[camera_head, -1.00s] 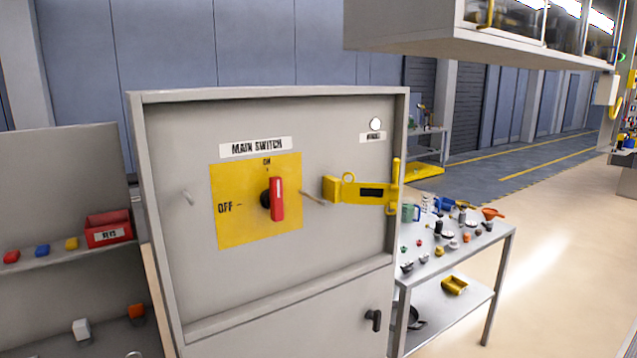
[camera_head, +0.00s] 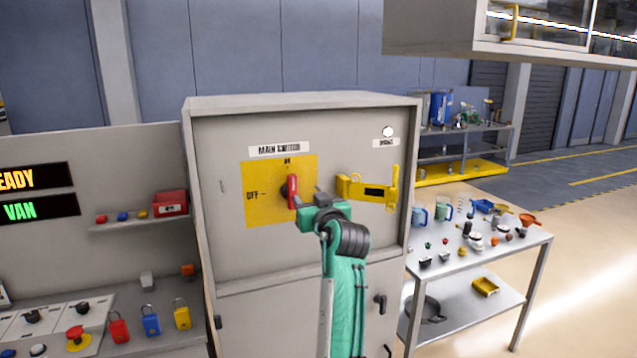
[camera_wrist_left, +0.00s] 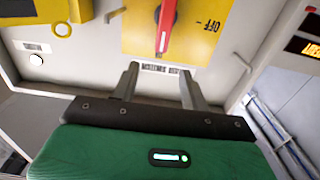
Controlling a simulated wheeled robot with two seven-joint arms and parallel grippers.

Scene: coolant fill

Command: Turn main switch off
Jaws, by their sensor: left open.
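The main switch is a red handle (camera_head: 292,191) on a yellow plate (camera_head: 258,210) on the grey cabinet front. The handle stands upright, pointing at ON; the OFF mark is to its left. My left gripper (camera_head: 312,195) is in front of the cabinet, just right of the handle. In the left wrist view the red handle (camera_wrist_left: 166,27) lies ahead, between the lines of the two open fingers (camera_wrist_left: 160,85) and beyond their tips. The fingers look empty. My right gripper is not in view.
A yellow hasp (camera_head: 368,190) sticks out right of the switch. Left are a shelf with a red box (camera_head: 170,203) and a bench with padlocks (camera_head: 150,320). A table (camera_head: 480,245) with small parts stands right. A cabinet (camera_head: 480,30) overhangs at upper right.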

